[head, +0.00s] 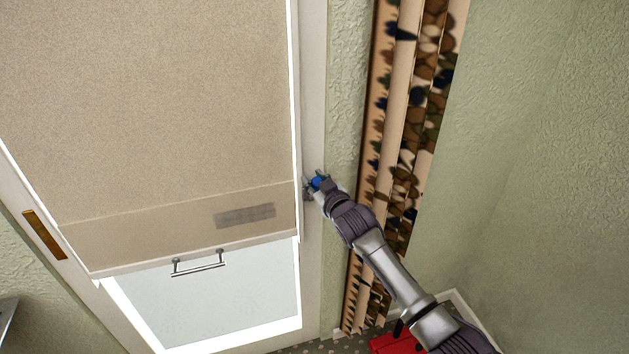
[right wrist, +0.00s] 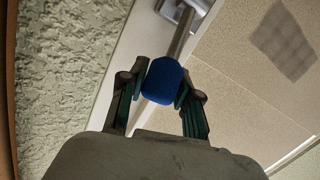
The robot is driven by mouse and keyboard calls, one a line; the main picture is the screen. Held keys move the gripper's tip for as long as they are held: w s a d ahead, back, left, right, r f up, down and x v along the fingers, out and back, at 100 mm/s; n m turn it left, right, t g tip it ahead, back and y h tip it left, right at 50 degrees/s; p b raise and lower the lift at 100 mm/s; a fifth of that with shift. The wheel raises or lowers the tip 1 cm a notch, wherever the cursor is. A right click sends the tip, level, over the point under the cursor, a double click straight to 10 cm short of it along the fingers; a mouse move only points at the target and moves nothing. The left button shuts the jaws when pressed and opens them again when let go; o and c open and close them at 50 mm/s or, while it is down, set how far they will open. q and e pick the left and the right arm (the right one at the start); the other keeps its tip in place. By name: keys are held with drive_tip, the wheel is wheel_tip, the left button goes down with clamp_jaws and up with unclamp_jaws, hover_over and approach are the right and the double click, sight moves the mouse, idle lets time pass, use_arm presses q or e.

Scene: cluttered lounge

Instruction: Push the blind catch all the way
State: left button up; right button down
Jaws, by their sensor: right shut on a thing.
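The blind catch is on the white window frame's right side, beside the beige blind (head: 150,110). Its blue knob (head: 317,182) shows small in the head view. In the right wrist view the blue knob (right wrist: 161,82) sits on a metal rod (right wrist: 182,36) that runs up to a grey mount (right wrist: 192,7) on the frame. My right gripper (right wrist: 162,88) is shut on the knob, one finger on each side. In the head view my right gripper (head: 319,183) reaches it from the lower right. My left gripper is not in view.
A patterned curtain (head: 410,120) hangs just right of the frame, close behind my right arm. The blind has a bar handle (head: 198,264) at its bottom, above a bright pane. A brass plate (head: 45,234) is on the left frame. A red object (head: 395,342) lies low beside my arm.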

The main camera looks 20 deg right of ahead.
drive_tip(key=shift+d+r, duration=0.1)
drive_tip(key=shift+d, duration=0.1)
drive_tip(key=c, duration=1.2)
unclamp_jaws()
drive_tip(key=o, duration=0.3)
drive_tip(key=shift+w+d, duration=0.1)
drive_tip(key=shift+o, duration=0.2)
drive_tip(key=shift+s, duration=0.35)
drive_tip(key=s+d+r, duration=0.1)
drive_tip(key=s, duration=1)
drive_tip(key=shift+d+r, duration=0.15)
drive_tip(key=shift+d, duration=0.15)
